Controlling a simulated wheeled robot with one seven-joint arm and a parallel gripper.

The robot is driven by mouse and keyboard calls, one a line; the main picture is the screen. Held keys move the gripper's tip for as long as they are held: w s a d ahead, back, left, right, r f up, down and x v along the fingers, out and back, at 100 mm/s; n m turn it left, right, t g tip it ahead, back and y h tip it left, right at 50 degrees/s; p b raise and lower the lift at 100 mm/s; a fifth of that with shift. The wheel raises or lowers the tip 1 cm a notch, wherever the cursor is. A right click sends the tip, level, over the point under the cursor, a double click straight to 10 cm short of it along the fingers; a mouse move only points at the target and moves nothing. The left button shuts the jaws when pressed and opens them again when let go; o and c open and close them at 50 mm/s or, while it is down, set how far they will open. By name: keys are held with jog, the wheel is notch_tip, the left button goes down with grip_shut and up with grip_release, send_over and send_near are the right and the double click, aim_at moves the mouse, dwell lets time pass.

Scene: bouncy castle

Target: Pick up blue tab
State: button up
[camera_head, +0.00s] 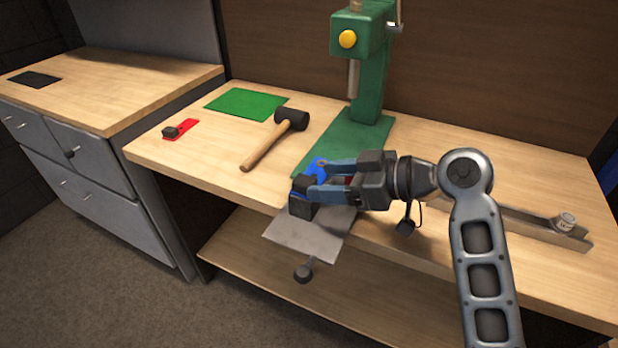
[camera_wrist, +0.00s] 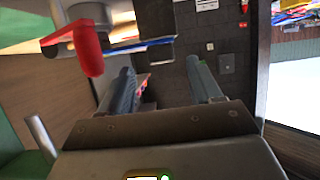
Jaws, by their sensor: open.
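The blue tab (camera_head: 318,164) lies flat on the bench near its front edge, beside the green press base. My gripper covers much of it in the head view, so its full outline is hidden. My gripper (camera_head: 304,194) is at the tab, pointing left, with its fingers open. In the wrist view my gripper's two fingers (camera_wrist: 163,78) are apart, with no object clearly between them. Whether the fingers touch the tab, I cannot tell.
A green drill press (camera_head: 368,85) stands behind my gripper. A mallet (camera_head: 265,146), green sheet (camera_head: 246,104) and red tab (camera_head: 184,129) lie to the left. A grey plate (camera_head: 310,236) overhangs the bench front.

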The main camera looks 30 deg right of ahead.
aim_at(310, 181)
jog(key=shift+x, duration=1.95)
jog(key=shift+a, duration=0.1)
jog(key=shift+s, duration=0.1)
jog(key=shift+c, duration=0.4)
jog(key=c, duration=1)
jog(key=shift+o, duration=0.2)
jog(key=shift+r, duration=0.15)
